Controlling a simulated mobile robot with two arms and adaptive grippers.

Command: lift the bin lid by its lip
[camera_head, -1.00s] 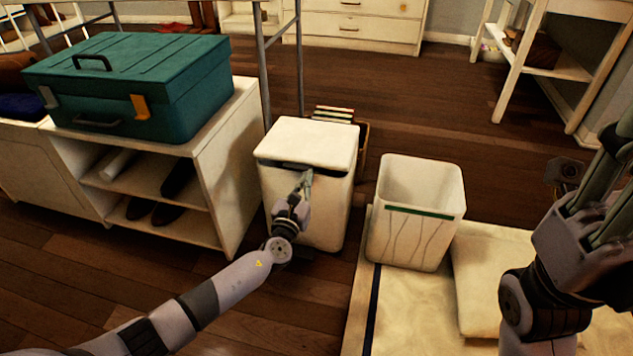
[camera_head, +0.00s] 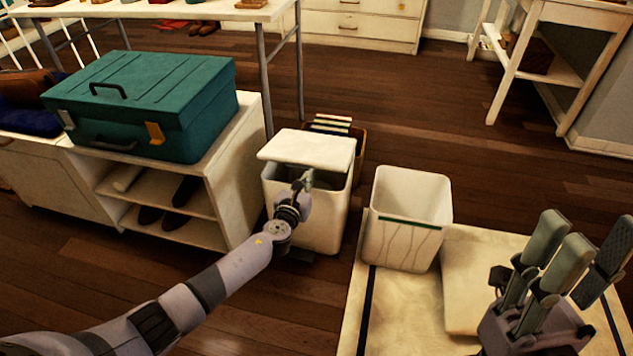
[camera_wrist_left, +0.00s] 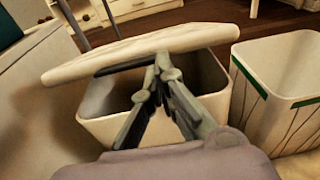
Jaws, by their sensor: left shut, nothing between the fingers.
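The white bin (camera_head: 325,222) stands on the floor beside the shelf unit. Its white lid (camera_head: 308,148) is raised at the front, with a dark gap between it and the rim. In the left wrist view the lid (camera_wrist_left: 130,52) tilts above the open bin (camera_wrist_left: 215,88). My left gripper (camera_head: 306,180) is at the bin's front, under the lid's front edge. In the left wrist view its fingertips (camera_wrist_left: 162,68) are together beneath the lid's lip, with nothing between them. My right gripper (camera_head: 578,245) is at the right, fingers spread and empty, away from the bin.
An open white basket (camera_head: 408,225) with a green stripe stands right of the bin on a pale mat (camera_head: 385,310). A teal case (camera_head: 150,100) sits on the shelf unit (camera_head: 235,170) at left. A box of books (camera_head: 333,124) is behind the bin.

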